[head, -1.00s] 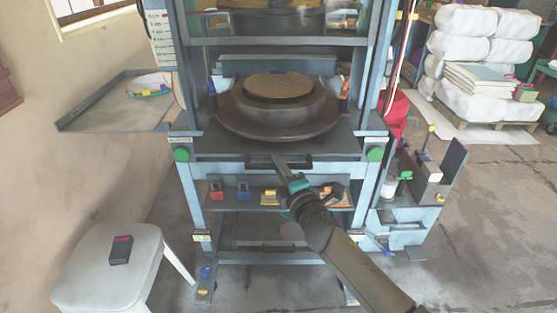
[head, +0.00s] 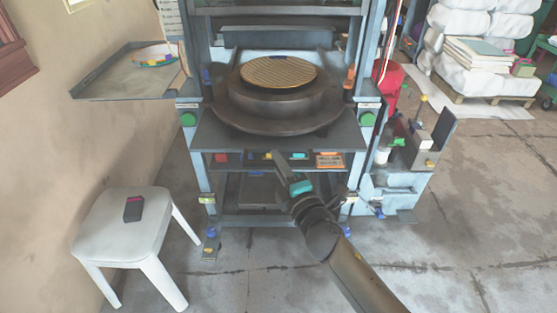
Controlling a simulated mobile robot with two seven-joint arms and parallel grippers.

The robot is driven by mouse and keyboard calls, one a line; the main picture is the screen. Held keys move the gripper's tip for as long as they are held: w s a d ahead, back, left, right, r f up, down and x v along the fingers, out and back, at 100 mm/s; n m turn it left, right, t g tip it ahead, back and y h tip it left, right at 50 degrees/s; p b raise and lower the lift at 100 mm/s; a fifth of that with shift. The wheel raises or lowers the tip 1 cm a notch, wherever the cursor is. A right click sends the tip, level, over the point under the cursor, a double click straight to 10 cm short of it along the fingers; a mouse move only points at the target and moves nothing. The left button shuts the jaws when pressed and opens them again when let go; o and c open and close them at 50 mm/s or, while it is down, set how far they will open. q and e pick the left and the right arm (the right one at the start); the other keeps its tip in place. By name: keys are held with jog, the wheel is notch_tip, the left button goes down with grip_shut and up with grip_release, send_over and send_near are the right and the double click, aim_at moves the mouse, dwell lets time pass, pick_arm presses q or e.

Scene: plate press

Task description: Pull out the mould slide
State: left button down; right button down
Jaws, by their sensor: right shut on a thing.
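The mould slide (head: 225,138) is a dark flat plate in the blue press frame. It carries a dark round mould (head: 290,108) with a tan gridded disc (head: 278,71) on top. Its front part sticks out toward me, past the two green knobs on the frame posts. My right gripper (head: 278,160) is at the middle of the slide's front edge, shut on the dark handle there. The handle is largely hidden by the fingers. My left gripper is not in view.
A side tray (head: 110,85) juts from the press at left, and a small stand (head: 395,185) stands at right. The floor in front is clear.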

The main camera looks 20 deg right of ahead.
jog(key=c, duration=1.1)
grip_release()
jog(key=shift+w, duration=0.1)
